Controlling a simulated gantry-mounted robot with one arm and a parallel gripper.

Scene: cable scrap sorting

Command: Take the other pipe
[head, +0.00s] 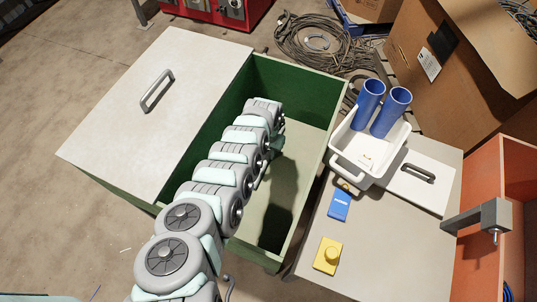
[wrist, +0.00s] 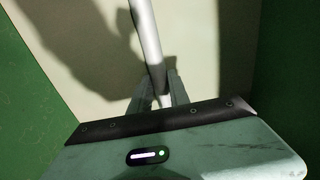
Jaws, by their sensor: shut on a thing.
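A light grey pipe (wrist: 148,40) shows in the wrist view, running up from between the fingers of my gripper (wrist: 160,98). My gripper is shut on the pipe near its lower visible part, inside a green-walled chest (head: 300,170). The pale chest floor lies behind it, with shadows of the gripper and pipe on it. In the head view my arm reaches into the chest and hides the gripper and the pipe. Two blue tubes (head: 368,104) stand in a white bin (head: 354,172) to the right of the chest.
A white lid with a handle (head: 157,90) covers the chest's left part. On the table (head: 385,235) lie a blue box (head: 340,205), a yellow button box (head: 328,255) and a white lid (head: 422,180). Cardboard boxes (head: 465,60) and coiled cable (head: 320,42) are behind. An orange cabinet (head: 490,215) stands right.

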